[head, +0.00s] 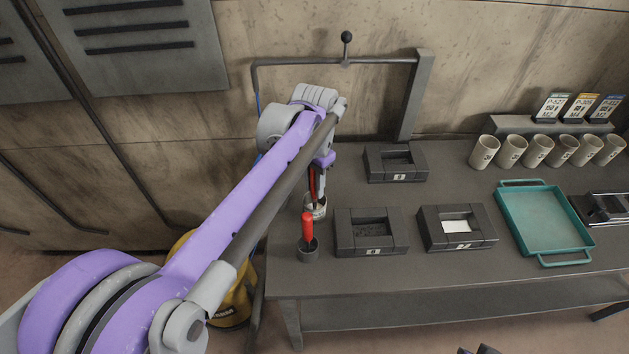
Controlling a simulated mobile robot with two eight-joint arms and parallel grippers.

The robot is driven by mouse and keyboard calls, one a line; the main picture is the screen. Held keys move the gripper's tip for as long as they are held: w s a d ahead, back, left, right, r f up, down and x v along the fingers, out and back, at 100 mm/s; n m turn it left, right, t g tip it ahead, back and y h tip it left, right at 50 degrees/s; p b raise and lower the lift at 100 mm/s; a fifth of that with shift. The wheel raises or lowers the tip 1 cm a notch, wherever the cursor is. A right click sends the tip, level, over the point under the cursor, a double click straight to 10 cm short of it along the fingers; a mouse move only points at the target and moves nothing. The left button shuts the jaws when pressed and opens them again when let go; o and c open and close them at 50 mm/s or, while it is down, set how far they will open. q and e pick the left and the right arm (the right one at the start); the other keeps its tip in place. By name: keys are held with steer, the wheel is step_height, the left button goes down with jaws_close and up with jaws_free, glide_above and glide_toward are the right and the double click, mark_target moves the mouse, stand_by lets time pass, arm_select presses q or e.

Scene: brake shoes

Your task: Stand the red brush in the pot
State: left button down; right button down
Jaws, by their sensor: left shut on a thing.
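My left gripper (318,182) points down at the left end of the bench and is shut on the red brush (312,183). The brush is upright, and its lower end is at the mouth of a pale pot (315,209) with a marking on its side. Its tip is hidden, so I cannot tell how deep it sits or whether it touches the bottom. Part of the brush is covered by my gripper and arm. Dark tips at the bottom edge look like my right gripper (478,350), mostly out of frame.
A red handle (307,228) stands in a dark cup (308,251) just in front of the pot. Dark block trays (345,240) stand to the right. A teal tray (543,258) and several pale cups (485,152) are further right. A metal frame (415,95) rises behind.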

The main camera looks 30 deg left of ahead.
arm_select(q)
steer(key=shift+f, duration=0.1)
steer(key=c, duration=0.6)
jaws_free()
steer(key=shift+c, duration=0.2)
step_height(320, 180, up, 11)
steer(key=shift+f+p, duration=0.1)
steer(key=shift+p, duration=0.35)
